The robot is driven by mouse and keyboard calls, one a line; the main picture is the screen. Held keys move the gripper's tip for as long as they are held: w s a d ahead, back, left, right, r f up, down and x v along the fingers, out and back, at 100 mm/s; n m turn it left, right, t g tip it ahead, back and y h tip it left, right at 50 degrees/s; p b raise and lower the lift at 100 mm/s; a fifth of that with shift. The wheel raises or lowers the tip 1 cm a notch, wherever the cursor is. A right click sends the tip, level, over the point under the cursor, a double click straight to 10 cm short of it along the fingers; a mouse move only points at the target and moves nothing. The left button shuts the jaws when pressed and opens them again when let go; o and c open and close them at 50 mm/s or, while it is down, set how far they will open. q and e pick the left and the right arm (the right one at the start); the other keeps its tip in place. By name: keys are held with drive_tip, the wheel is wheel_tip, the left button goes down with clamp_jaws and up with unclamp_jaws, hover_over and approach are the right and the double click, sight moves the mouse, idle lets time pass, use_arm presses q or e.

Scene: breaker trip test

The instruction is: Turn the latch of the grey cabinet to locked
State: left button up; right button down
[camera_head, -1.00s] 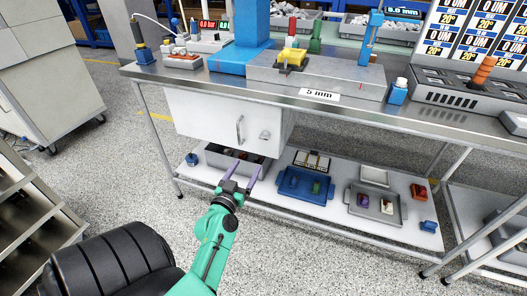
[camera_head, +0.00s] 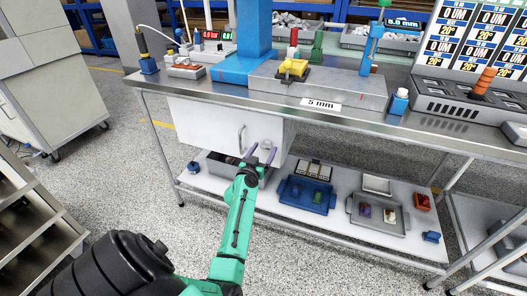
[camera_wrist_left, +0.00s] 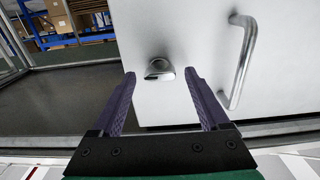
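The grey cabinet (camera_head: 205,120) hangs under the bench top, with its pale door shut as far as I can see. A vertical bar handle (camera_head: 241,140) is on the door, and a small metal latch (camera_head: 266,143) is to its right. My left gripper (camera_head: 263,152) is open in front of the latch. In the left wrist view the latch (camera_wrist_left: 159,71) shows between the two purple fingertips, near their ends, with no clear contact. The handle (camera_wrist_left: 243,60) stands to the right of the fingers. I cannot tell the latch's exact turn. My right gripper is out of view.
Below the cabinet, the lower shelf holds a grey bin (camera_head: 222,168), a blue tray (camera_head: 307,194) and a grey tray (camera_head: 377,222). The bench top's front edge (camera_head: 240,98) lies above the gripper.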

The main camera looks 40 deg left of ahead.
use_arm(q)
clamp_jaws()
